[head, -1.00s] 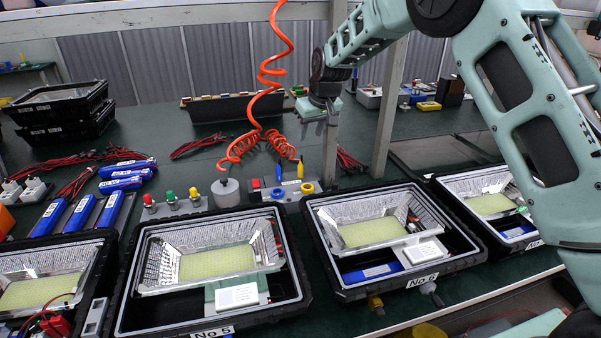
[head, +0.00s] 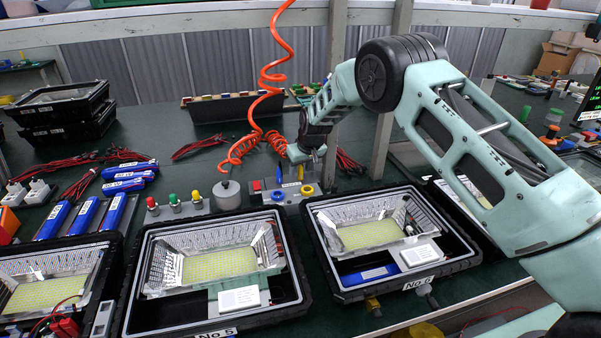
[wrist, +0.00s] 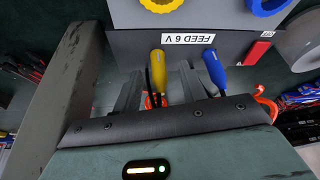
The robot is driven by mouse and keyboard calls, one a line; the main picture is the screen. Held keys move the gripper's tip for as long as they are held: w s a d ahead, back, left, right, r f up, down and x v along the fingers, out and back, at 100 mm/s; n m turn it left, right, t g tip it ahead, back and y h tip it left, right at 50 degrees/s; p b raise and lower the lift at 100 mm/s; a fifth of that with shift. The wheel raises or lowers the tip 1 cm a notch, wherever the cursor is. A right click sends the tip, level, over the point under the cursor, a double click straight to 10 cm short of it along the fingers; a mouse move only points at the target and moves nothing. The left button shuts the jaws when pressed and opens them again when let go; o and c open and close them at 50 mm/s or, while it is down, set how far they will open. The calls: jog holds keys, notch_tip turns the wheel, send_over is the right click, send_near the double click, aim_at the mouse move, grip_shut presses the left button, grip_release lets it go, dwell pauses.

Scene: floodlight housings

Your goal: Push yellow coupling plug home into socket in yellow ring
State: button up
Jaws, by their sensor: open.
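The yellow coupling plug (wrist: 157,72) stands beside the blue plug (wrist: 214,68) at the edge of the grey feed box (wrist: 195,20) labelled FEED 6 V. The yellow ring (wrist: 160,3) is cut off at the top of the wrist view. In the head view, the yellow ring (head: 307,190) is on the box's right side, with the yellow plug (head: 300,173) behind it. My gripper (head: 308,152) is just above and behind the plugs. In the wrist view, its open grey fingers (wrist: 158,85) lie either side of the yellow plug; contact cannot be told.
A blue ring (head: 278,196) and a red piece (head: 256,186) are also on the feed box. A coiled orange hose (head: 268,95) hangs at left of my gripper. A grey post (head: 388,125) stands to the right. Open floodlight housings (head: 142,290) fill the front.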

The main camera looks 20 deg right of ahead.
jog(key=shift+w+f, duration=0.1)
jog(key=shift+f, duration=0.3)
grip_shut()
jog(key=shift+r, duration=0.1)
